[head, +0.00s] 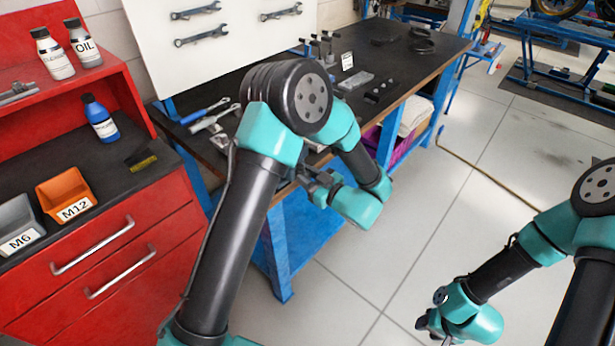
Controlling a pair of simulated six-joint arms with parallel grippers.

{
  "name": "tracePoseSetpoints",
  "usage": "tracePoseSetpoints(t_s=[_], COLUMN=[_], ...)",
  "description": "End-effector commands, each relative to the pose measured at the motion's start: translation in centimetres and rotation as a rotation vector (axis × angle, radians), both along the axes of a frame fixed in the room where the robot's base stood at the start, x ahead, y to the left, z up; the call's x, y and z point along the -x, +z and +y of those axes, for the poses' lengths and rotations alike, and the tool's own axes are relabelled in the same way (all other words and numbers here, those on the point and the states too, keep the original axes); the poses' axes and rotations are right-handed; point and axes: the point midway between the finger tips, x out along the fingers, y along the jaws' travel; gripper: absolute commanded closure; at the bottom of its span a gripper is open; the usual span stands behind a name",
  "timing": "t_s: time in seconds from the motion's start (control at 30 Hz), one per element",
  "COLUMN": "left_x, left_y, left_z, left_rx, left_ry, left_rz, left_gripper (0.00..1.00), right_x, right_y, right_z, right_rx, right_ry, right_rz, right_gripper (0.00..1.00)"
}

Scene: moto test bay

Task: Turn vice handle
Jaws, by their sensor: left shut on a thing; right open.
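My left gripper (308,180) is at the front edge of the dark-topped workbench (440,55). It is shut on what appears to be the vice handle, which the jaws and my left arm hide almost fully. The vice body cannot be made out behind my arm. My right gripper (424,322) is low at the bottom right, over the tiled floor. It is open and empty, well apart from the bench.
A red cabinet (95,262) stands left, with an orange M12 bin (66,194), grey M6 bin (17,225) and blue bottle (100,118) on it. Blue-handled tools (205,112) lie on the bench. Floor (400,240) right of the bench is clear.

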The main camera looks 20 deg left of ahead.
Motion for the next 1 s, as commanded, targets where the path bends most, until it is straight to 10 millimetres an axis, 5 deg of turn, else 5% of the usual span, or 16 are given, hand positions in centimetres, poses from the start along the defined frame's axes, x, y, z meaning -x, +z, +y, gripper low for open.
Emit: tracePoseSetpoints(t_s=[0.3, 0.67, 1.0], left_x=[0.0, 0.2, 2.1], left_y=[0.0, 0.0, 0.0], left_z=[-0.1, -0.6, -5.2], left_rx=[0.001, 0.001, 0.000], left_ry=[0.000, -0.001, -0.005], left_rz=[0.000, -0.001, 0.000], left_gripper=[0.45, 0.45, 0.45], right_x=[0.0, 0.0, 0.0], right_y=[0.0, 0.0, 0.0], right_z=[0.0, 0.0, 0.0], right_rx=[0.000, 0.000, 0.000], right_ry=[0.000, 0.000, 0.000], right_rz=[0.000, 0.000, 0.000], right_gripper=[0.57, 0.57, 0.57])
